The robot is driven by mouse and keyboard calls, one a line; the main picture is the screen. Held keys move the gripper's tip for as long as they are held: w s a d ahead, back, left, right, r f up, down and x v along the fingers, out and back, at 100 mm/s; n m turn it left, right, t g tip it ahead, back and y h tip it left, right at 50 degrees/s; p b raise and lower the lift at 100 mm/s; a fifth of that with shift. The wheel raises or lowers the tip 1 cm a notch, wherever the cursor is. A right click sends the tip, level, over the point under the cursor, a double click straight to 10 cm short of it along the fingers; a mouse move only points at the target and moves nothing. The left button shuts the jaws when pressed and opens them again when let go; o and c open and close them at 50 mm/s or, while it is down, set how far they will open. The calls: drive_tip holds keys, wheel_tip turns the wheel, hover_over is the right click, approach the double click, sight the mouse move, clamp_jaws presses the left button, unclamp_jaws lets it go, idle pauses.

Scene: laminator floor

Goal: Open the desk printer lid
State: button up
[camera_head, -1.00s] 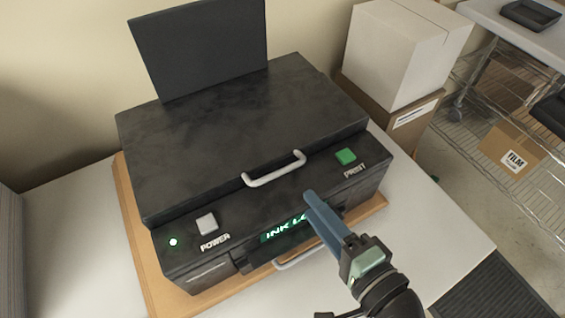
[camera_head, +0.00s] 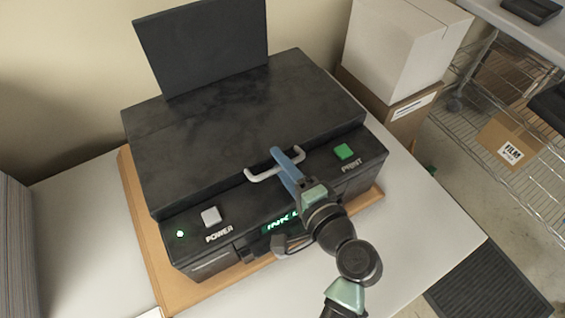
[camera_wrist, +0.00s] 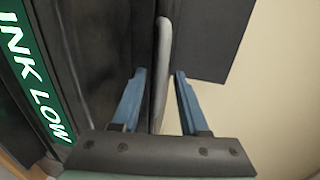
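The desk printer is black, and its lid (camera_head: 220,125) lies shut. A pale grey handle (camera_head: 260,176) runs along the lid's front edge. My gripper (camera_head: 277,153) reaches to the middle of this handle from the front right. In the wrist view, the two blue fingers of my gripper (camera_wrist: 161,78) are apart. The handle bar (camera_wrist: 161,50) passes between them, with a gap visible on each side. In the head view only part of the fingers shows, and my wrist covers part of the green "INK LOW" display (camera_head: 281,222).
The front panel has a grey POWER button (camera_head: 211,216) and a green PRINT button (camera_head: 344,151). A dark upright panel (camera_head: 205,45) stands behind the lid. The printer sits on a wooden board (camera_head: 140,225) on a white table (camera_head: 80,220). Boxes (camera_head: 395,50) stand at the back right.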

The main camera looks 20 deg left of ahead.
clamp_jaws()
idle(1.2)
